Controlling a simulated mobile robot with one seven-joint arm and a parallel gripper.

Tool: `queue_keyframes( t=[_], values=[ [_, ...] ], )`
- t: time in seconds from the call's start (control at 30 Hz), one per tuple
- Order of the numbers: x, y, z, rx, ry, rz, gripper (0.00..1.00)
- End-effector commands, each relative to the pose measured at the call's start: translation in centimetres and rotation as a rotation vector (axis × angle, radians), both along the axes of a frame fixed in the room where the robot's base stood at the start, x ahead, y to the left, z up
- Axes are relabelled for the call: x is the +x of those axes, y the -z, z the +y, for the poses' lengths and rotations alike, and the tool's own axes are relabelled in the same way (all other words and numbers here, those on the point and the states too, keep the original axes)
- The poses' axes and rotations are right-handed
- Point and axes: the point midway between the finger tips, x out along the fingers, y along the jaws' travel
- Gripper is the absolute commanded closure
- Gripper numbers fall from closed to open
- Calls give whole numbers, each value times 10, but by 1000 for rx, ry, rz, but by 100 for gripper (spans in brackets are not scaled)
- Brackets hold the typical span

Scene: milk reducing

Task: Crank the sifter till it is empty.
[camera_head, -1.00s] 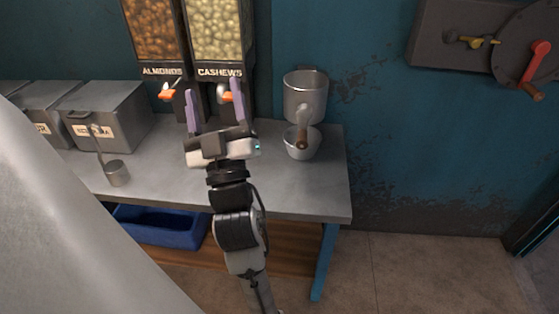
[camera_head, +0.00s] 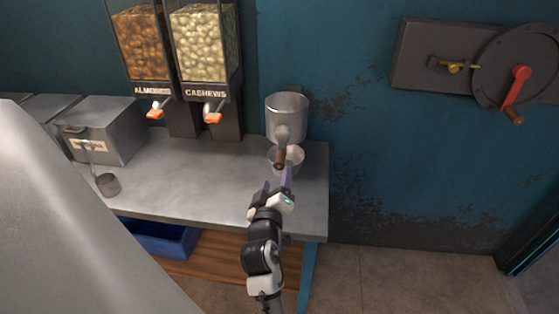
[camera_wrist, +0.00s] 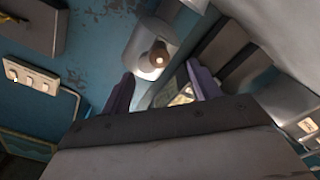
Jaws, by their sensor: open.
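The sifter (camera_head: 287,108) is a grey metal cylinder mounted on the blue wall above the right end of the counter. Its crank has a brown wooden knob (camera_head: 280,159), which hangs low at the front. A light metal bowl (camera_head: 294,163) sits under the sifter, partly hidden by the crank and my gripper. My gripper (camera_head: 278,180) is open, with its purple fingers just below and in front of the knob, apparently not around it. In the wrist view the sifter (camera_wrist: 152,38) and the knob's round end (camera_wrist: 159,58) show ahead, beyond the two fingers (camera_wrist: 162,88). The sifter's contents cannot be seen.
Almond (camera_head: 140,45) and cashew (camera_head: 204,48) dispensers with orange levers stand to the left. A lidded grey bin (camera_head: 100,130) and a metal scoop (camera_head: 108,185) are farther left on the counter (camera_head: 190,180). A wheel with a red handle (camera_head: 517,85) is on the right wall.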

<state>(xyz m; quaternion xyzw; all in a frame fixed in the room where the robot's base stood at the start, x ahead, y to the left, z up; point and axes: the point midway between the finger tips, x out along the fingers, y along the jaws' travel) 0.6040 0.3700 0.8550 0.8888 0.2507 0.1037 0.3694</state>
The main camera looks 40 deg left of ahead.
Motion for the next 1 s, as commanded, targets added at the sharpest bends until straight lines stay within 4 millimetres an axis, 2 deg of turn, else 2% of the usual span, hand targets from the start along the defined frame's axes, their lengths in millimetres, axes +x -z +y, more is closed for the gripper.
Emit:
queue_keyframes(
  t=[0.5,0.73,1.0],
  values=[
    [53,-1,32,3,1,1,38],
    [67,-1,41,2,0,0,38],
    [71,0,44,2,-1,0,38]
  ],
)
